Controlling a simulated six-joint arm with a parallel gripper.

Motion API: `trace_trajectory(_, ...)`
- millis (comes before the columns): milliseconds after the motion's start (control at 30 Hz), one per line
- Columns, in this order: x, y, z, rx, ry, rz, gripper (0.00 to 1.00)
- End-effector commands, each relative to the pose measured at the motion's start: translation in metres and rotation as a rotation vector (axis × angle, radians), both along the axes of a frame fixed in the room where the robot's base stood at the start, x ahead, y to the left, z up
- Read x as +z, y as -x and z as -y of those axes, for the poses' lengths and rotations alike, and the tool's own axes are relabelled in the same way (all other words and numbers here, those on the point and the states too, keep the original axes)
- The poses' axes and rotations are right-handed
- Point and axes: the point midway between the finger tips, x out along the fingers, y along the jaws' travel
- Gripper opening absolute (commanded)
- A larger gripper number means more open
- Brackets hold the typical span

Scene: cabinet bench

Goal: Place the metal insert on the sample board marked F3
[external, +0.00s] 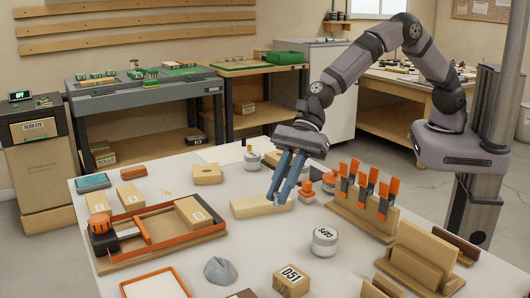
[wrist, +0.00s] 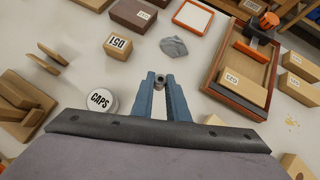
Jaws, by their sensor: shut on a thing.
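My gripper (external: 279,194) points down above the white table, near a pale wooden block (external: 258,207). In the wrist view its blue fingers (wrist: 161,80) are shut on a small dark grey metal insert (wrist: 159,82), a short ring-like piece with a hole, held at the fingertips. In the external view I cannot make out the insert between the fingers. I cannot read an F3 mark on any board in either view, so I cannot tell which one is the sample board.
A wooden tray with orange edging (external: 165,243) stands at left, holding a labelled block (external: 194,212). A CAPS jar (external: 325,240), a D51 block (external: 291,279), a grey stone (external: 220,270) and a rack of orange-handled tools (external: 362,211) stand around. Bare table lies between stone and jar.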

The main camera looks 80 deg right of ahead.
Motion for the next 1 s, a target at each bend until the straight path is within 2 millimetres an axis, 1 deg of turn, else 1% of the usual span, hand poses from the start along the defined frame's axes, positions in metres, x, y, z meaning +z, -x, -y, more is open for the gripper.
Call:
trace_trajectory(33,0.001,-0.021,0.021,-0.044,0.0,0.003,0.0)
trace_trajectory(100,0.004,-0.044,0.046,-0.095,-0.001,0.003,0.0)
trace_trajectory(167,0.006,-0.062,0.067,-0.135,-0.001,0.003,0.0)
trace_trajectory(200,0.008,-0.073,0.082,-0.161,0.0,0.003,0.0)
trace_trajectory(333,0.013,-0.099,0.121,-0.215,0.0,0.002,0.0)
trace_trajectory(467,0.018,-0.115,0.152,-0.243,-0.001,0.001,0.0)
trace_trajectory(633,0.024,-0.125,0.182,-0.236,0.0,0.001,0.0)
trace_trajectory(733,0.029,-0.123,0.19,-0.196,-0.001,0.001,0.0)
trace_trajectory(867,0.032,-0.109,0.181,-0.104,0.0,-0.001,0.0)
trace_trajectory(1000,0.033,-0.088,0.172,0.01,-0.001,-0.001,0.0)
